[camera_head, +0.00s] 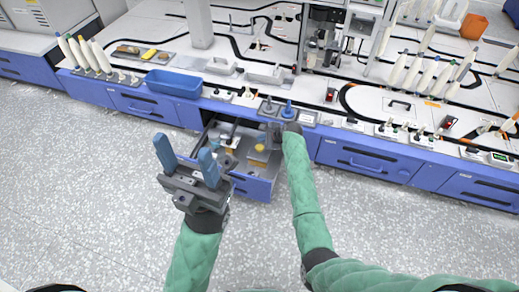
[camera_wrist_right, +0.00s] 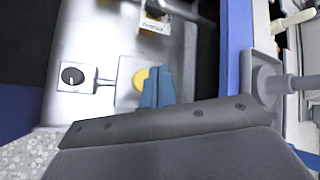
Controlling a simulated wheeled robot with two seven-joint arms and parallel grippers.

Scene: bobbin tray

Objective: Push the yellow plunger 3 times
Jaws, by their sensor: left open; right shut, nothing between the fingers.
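The yellow plunger (camera_head: 260,148) stands in an open drawer (camera_head: 252,187) below the workbench. In the right wrist view the plunger (camera_wrist_right: 139,79) is a round yellow cap, partly covered by my blue fingertips. My right gripper (camera_wrist_right: 157,87) is shut and empty, with its tips at the right edge of the cap in that view. I cannot tell whether they touch it. In the head view the right gripper (camera_head: 274,131) is at the drawer's right side, its fingers hard to make out. My left gripper (camera_head: 186,158) is open and empty, left of the drawer, above the floor.
A dial on a small plate (camera_wrist_right: 73,77) sits beside the plunger in the drawer. A blue bin (camera_head: 173,83) stands on the bench's front edge, left of the drawer. Blue knobs (camera_head: 288,109) stand on the bench edge close above my right gripper. The floor in front is clear.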

